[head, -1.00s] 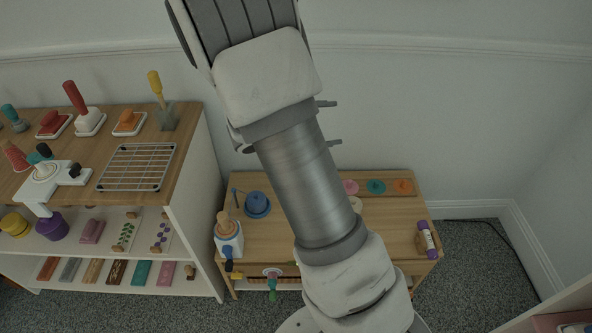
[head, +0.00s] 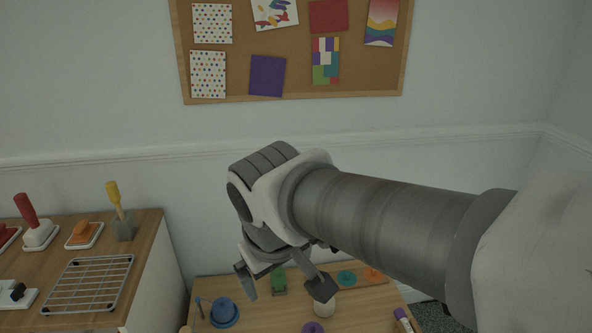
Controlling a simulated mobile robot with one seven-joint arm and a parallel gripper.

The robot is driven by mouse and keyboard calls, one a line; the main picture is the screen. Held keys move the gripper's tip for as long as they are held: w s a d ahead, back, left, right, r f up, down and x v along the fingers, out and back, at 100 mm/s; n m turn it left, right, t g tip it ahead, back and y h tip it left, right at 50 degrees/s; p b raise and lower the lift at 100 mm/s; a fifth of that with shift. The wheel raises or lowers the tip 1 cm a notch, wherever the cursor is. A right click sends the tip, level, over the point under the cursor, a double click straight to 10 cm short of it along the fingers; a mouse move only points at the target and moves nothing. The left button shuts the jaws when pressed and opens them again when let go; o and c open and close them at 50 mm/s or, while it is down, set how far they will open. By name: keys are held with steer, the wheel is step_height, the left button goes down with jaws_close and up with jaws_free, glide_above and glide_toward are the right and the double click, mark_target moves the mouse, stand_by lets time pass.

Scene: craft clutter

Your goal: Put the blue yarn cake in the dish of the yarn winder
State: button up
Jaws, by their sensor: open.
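My gripper (head: 284,284) is open and empty, its fingers spread and pointing down over the back of the low wooden table. A round blue thing (head: 223,313), stepped with a wide base, sits on that table to the left of and below the gripper in the picture. A thin blue rod stands beside it. I cannot tell for sure whether it is the blue yarn cake. A white device with a black knob (head: 17,294), perhaps the yarn winder, is cut off at the left edge on the taller shelf. Its dish is out of view.
A wire rack (head: 90,284) and several handled tools stand on the taller wooden shelf. On the low table (head: 372,305) are a green block (head: 279,281), a pale cylinder (head: 324,306) and coloured discs (head: 346,278). A wall with a corkboard (head: 290,98) rises behind.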

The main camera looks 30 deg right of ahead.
steer(key=a, duration=0.1)
steer(key=s+a+r+t+y, duration=0.1)
steer(key=s+a+r+y, duration=0.1)
steer(key=a, duration=0.1)
steer(key=shift+s+a+r+m+t, duration=0.1)
steer(key=shift+s+m+t, duration=0.2)
steer(key=shift+t, duration=0.1)
step_height(320, 180, up, 17)
steer(key=p, duration=1.7)
steer(key=shift+w+a, duration=0.1)
